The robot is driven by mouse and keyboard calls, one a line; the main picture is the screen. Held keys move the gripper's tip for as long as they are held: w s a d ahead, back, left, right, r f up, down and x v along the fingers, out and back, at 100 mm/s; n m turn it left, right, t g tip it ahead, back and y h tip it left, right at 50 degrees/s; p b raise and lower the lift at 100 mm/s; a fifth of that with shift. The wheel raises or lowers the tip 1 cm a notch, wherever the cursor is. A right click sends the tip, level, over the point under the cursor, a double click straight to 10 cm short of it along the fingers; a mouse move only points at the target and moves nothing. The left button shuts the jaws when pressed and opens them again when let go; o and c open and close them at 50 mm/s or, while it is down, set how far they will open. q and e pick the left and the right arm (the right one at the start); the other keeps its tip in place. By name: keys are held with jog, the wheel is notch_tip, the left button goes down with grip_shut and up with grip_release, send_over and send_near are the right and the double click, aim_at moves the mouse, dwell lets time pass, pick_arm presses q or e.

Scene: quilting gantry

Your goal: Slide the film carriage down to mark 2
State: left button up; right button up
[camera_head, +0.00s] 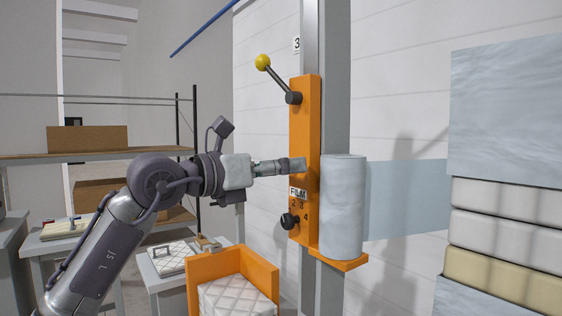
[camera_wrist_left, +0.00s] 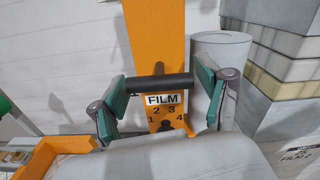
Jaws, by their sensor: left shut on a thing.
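The film carriage (camera_head: 306,120) is a tall orange plate on a grey upright mast (camera_head: 311,35). It carries a white film roll (camera_head: 343,210) on an orange foot. A sign with 3 (camera_head: 296,44) is on the wall beside the mast, above the carriage; I see no sign for mark 2. My left gripper (camera_head: 298,165) is at the carriage's front, just above the FILM label (camera_head: 298,194). In the left wrist view its green pads are shut on the ends of a dark handle bar (camera_wrist_left: 160,85). My right gripper is not in view.
A yellow-knobbed lever (camera_head: 262,62) tilts up-left from the carriage top. A black dial (camera_head: 289,220) with numbers sits low on it. Film (camera_head: 405,200) stretches right to a stack of pads (camera_head: 505,230). An orange corner box (camera_head: 208,268) stands below my arm.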

pick_arm(q)
jog(key=shift+f, duration=0.15)
jog(key=o, duration=1.7)
jog(key=shift+w, duration=0.1)
jog(key=shift+c, duration=0.2)
jog(key=v, duration=1.2)
